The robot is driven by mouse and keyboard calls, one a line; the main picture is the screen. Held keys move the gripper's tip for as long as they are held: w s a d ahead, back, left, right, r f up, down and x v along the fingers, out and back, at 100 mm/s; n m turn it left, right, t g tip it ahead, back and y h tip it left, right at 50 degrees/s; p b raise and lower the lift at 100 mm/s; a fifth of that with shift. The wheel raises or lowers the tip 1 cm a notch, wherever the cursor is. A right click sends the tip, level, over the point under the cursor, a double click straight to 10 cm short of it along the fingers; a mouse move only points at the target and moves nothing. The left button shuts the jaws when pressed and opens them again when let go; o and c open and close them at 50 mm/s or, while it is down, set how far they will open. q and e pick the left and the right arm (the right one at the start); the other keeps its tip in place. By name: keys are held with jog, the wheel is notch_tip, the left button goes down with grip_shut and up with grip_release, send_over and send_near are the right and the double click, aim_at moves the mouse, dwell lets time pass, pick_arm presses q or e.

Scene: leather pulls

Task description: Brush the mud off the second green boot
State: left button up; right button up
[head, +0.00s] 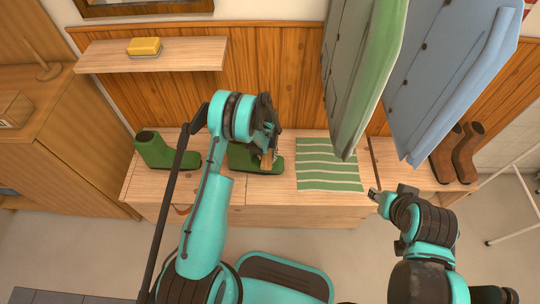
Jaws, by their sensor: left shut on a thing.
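Two green boots stand on the wooden bench. One green boot (153,150) is at the bench's left end, clear of my grippers. The other green boot (240,158) is near the middle, partly hidden by my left arm. My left gripper (268,150) is over this middle boot, shut on a small wooden brush (266,161). The brush is down at the boot's foot; I cannot tell whether its bristles touch. Mud on the boots is too small to make out clearly. My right gripper (376,195) is by the bench's front edge at right, with no thing seen in it.
A green striped cloth (328,165) lies on the bench (287,150) right of the middle boot. Brown boots (464,152) stand at the right end. Green and blue coats (455,70) hang above. A shelf (195,55) holds a yellow block (145,47).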

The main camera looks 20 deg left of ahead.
pick_arm(q)
jog(key=shift+w+d+f, duration=0.1)
jog(key=shift+w+d, duration=0.05)
jog(key=shift+d, duration=0.65)
jog(key=shift+w+d+f, duration=0.1)
jog(key=shift+w+d, duration=0.05)
jog(key=shift+d, duration=0.65)
jog(key=shift+s+a+r, duration=0.1)
jog(key=shift+s+a, duration=0.05)
jog(key=shift+a, duration=0.7)
jog(key=shift+s+a+r, duration=0.1)
jog(key=shift+s+a, duration=0.05)
jog(key=shift+a, duration=0.65)
jog(key=shift+w+d+f, duration=0.1)
jog(key=shift+w+d, duration=0.05)
jog(key=shift+d, duration=0.7)
jog(key=shift+w+d+f, duration=0.1)
jog(key=shift+w+d, duration=0.05)
jog(key=shift+d, duration=0.65)
jog(key=shift+s+a, duration=0.15)
jog(key=shift+a, duration=0.75)
jog(key=shift+s+a+r, duration=0.1)
jog(key=shift+s+a, duration=0.05)
jog(key=shift+a, duration=0.6)
jog(key=shift+w+d, duration=0.15)
jog(key=shift+d, duration=0.7)
jog(key=shift+w+d, duration=0.15)
jog(key=shift+d, duration=0.65)
